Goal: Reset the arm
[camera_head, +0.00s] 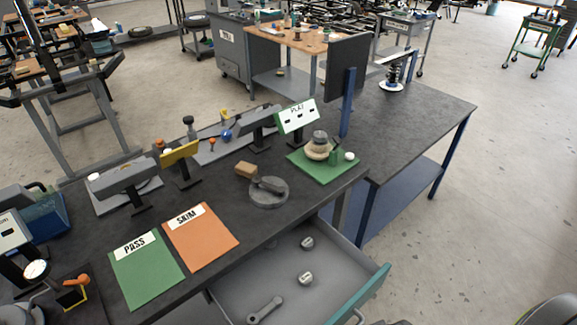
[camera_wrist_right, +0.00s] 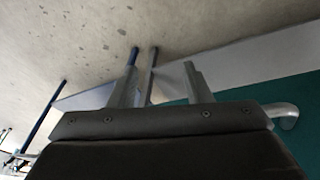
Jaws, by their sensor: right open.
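My right gripper (camera_wrist_right: 164,72) shows in the right wrist view with its two grey fingers apart and nothing between them. The teal front (camera_wrist_right: 240,112) of a drawer and its pale handle (camera_wrist_right: 285,112) lie behind and to the right of the fingers. I cannot tell how close they are. In the head view neither gripper shows; a dark rounded part at the bottom right corner looks like my own arm. A spring suspension unit (camera_head: 392,74) stands upright at the far end of the bench.
The bench (camera_head: 330,195) holds a green PASS mat (camera_head: 147,275), an orange SHIM mat (camera_head: 201,240), a round grey fixture (camera_head: 269,192) and a green plate (camera_head: 322,170) with stacked parts.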

